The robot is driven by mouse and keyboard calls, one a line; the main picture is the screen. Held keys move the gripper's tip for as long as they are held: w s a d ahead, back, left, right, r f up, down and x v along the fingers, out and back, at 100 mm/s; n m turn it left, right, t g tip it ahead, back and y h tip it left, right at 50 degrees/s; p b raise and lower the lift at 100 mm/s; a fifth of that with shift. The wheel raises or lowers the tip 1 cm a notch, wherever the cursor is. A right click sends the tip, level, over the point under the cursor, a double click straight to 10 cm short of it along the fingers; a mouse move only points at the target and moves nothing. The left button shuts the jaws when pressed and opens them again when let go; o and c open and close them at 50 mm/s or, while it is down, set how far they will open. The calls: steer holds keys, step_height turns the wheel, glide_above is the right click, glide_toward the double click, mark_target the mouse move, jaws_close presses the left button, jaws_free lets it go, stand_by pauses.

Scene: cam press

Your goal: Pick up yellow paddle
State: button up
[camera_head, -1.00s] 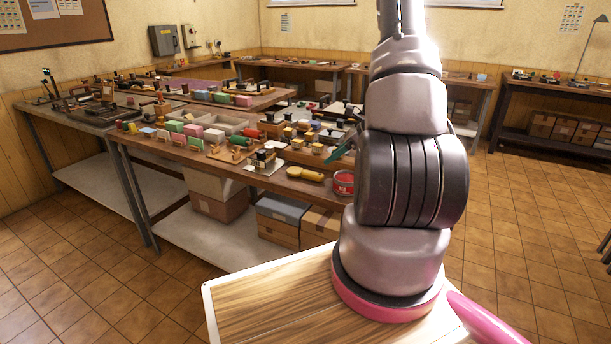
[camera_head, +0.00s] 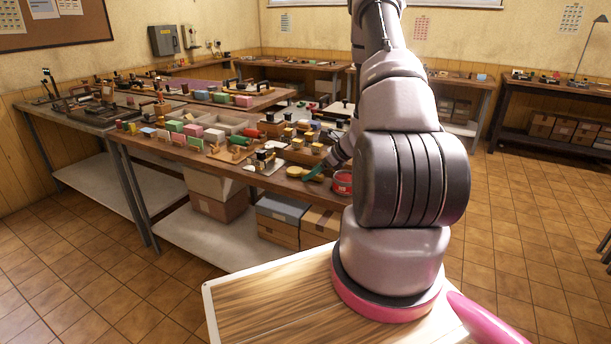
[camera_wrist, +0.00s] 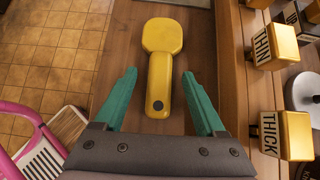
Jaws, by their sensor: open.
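The yellow paddle (camera_wrist: 161,60) lies flat on the wooden table. In the wrist view its round head points away and its handle, with a dark dot at the end, points toward my gripper. My gripper (camera_wrist: 162,82) has green fingers, which are open, one on each side of the handle with gaps between. Nothing is held. In the head view the paddle's head (camera_head: 294,171) shows near the table's front edge, and my gripper (camera_head: 313,173) covers its handle.
A red tin (camera_head: 343,182) stands just right of my gripper. The table's front edge lies close to the paddle, with tiled floor beyond.

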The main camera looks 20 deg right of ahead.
jaws_close()
steer(key=shift+r, duration=0.1)
step_height(320, 180, up, 10)
stand_by(0.6)
